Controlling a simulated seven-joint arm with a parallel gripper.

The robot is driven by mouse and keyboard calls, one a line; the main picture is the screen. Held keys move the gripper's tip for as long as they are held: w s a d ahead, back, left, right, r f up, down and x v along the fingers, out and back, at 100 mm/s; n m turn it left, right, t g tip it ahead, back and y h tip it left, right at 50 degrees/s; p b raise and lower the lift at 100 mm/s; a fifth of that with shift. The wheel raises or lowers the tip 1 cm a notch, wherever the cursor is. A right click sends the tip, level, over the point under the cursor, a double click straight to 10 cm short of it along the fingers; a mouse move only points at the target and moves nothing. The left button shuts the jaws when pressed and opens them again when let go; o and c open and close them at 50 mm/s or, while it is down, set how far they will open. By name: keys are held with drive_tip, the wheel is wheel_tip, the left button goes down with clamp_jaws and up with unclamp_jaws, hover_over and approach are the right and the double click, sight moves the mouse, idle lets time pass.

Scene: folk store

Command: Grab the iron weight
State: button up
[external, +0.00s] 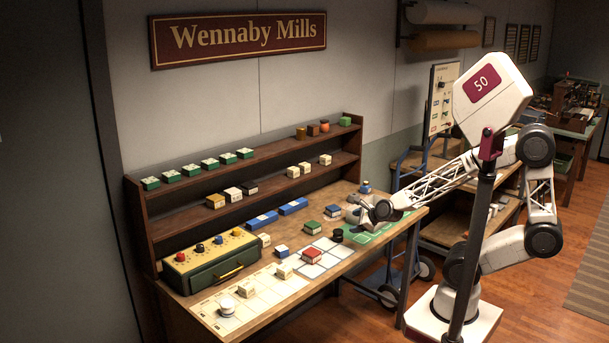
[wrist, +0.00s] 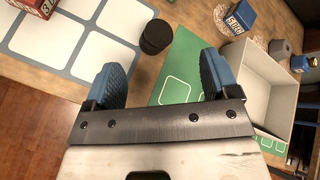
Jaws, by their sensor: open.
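A short black cylinder (wrist: 155,38), which looks like the iron weight, stands at the left edge of a green mat (wrist: 178,68), next to a white grid sheet. In the external view the black cylinder (external: 338,236) is on the bench, a little left of and nearer than my gripper (external: 359,214). In the wrist view my gripper (wrist: 162,66) is open, with two blue ridged fingers apart and nothing between them. The cylinder shows beyond the fingertips, nearer the left finger, apart from both.
An open white box (wrist: 238,80) stands right of my right finger, close to it. A grey round object (wrist: 279,48) and a blue block (wrist: 240,17) lie behind it. A red block (external: 312,255) sits on the grid sheet. A shelf (external: 240,163) backs the bench.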

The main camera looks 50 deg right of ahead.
sight(338, 233)
drive_tip(key=f+m, duration=0.1)
drive_tip(key=m, duration=0.1)
drive_tip(key=w+f+m+t, duration=0.1)
drive_tip(key=f+m, duration=0.1)
drive_tip(key=f+m+h, duration=0.1)
drive_tip(key=f+m, duration=0.1)
drive_tip(key=shift+w+a+m+t, duration=0.25)
drive_tip(key=shift+w+m+t, duration=0.05)
drive_tip(key=shift+w, duration=0.05)
drive_tip(key=shift+w+f+m+t+h, duration=0.2)
drive_tip(key=shift+f+m+t+h, duration=0.15)
drive_tip(key=shift+f+m, duration=0.65)
drive_tip(key=shift+r, duration=0.2)
drive_tip(key=shift+x, duration=1.3)
drive_tip(key=shift+x, duration=2.6)
drive_tip(key=c, duration=1.4)
